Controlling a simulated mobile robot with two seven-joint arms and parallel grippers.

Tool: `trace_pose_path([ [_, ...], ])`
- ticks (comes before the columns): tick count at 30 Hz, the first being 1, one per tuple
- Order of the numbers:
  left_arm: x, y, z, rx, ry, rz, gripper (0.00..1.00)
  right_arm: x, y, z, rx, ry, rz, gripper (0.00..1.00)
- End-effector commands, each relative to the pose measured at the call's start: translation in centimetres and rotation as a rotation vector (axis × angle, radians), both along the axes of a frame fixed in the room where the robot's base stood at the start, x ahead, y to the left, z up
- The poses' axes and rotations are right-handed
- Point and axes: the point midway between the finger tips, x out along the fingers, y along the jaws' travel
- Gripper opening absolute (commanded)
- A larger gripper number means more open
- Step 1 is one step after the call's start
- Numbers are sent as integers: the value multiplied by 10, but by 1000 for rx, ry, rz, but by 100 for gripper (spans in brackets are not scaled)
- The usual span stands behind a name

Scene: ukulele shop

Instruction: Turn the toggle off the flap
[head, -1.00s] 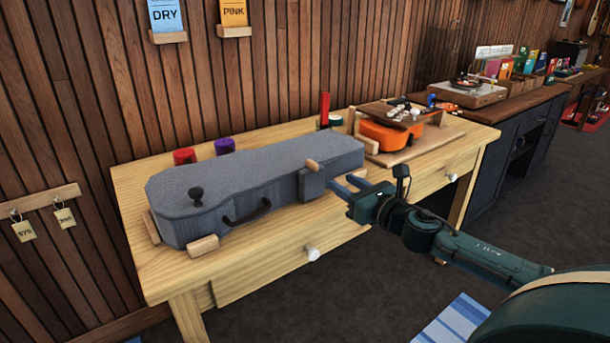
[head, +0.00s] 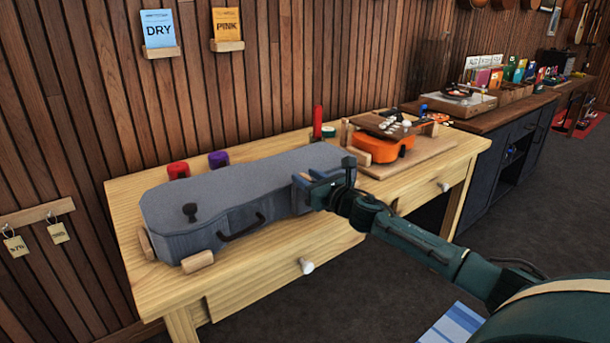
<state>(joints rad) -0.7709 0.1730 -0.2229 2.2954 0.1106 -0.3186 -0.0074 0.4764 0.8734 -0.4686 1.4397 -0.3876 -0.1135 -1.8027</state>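A grey ukulele case (head: 250,185) lies closed on the wooden workbench. The flap (head: 301,199) is mostly covered by the gripper. My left gripper is not in view.
Wooden blocks (head: 197,261) brace the case's left end. A red jar (head: 178,170), a purple jar (head: 218,159) and a red post (head: 317,123) stand behind it. An orange ukulele (head: 380,150) sits in a wooden stand to the right. The bench's front left is bare.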

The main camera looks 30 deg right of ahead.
Motion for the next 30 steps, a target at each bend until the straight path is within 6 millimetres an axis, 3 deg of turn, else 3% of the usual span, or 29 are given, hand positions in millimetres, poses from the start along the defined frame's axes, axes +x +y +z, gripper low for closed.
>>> trace_pose_path([
  [6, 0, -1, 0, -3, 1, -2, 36, 14, 1, 0, 0, -1, 0, 38],
  [15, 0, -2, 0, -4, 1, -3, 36, 15, 2, 0, 0, 0, 1, 37],
  [30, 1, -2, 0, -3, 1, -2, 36, 15, 2, 0, 0, 0, 0, 0],
])
